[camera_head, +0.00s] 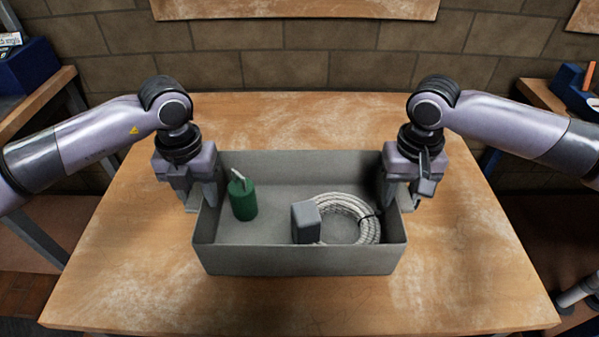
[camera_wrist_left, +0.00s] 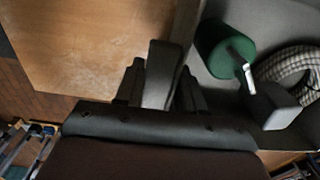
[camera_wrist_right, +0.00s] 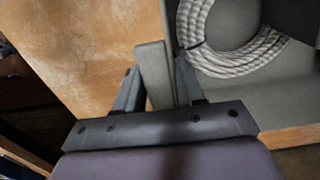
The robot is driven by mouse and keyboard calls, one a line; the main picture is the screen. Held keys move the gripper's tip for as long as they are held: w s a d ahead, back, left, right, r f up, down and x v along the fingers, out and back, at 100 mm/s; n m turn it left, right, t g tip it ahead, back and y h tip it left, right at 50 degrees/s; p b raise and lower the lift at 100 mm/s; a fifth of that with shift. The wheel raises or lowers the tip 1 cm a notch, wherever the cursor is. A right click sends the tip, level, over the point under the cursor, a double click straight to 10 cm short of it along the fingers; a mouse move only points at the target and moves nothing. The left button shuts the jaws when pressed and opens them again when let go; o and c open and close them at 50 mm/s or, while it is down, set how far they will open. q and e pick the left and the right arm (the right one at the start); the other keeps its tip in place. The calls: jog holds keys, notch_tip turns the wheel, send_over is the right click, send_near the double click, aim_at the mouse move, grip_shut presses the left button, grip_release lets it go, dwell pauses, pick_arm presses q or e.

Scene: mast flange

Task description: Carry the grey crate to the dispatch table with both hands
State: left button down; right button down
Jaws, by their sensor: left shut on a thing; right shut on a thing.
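The grey crate (camera_head: 300,262) is on or just above a wooden table (camera_head: 130,255) in the head view; I cannot tell whether it touches the top. It holds a green cylinder (camera_head: 243,202) with a pale stem, a small grey block (camera_head: 305,222) and a coil of white rope (camera_head: 362,215). My left gripper (camera_head: 199,203) is shut on the crate's left side, and the left wrist view shows a grey handle (camera_wrist_left: 161,75) between its fingers. My right gripper (camera_head: 404,202) is shut on the right side, with a grey handle (camera_wrist_right: 153,75) between its fingers.
A brick wall (camera_head: 330,65) stands behind the table. Another wooden surface with a blue bin (camera_head: 28,65) is at the far left. A further surface at the far right bears a blue object (camera_head: 572,88). The tabletop around the crate is clear.

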pick_arm(q)
jog(key=shift+f, duration=0.1)
pick_arm(e)
jog(key=shift+f, duration=0.1)
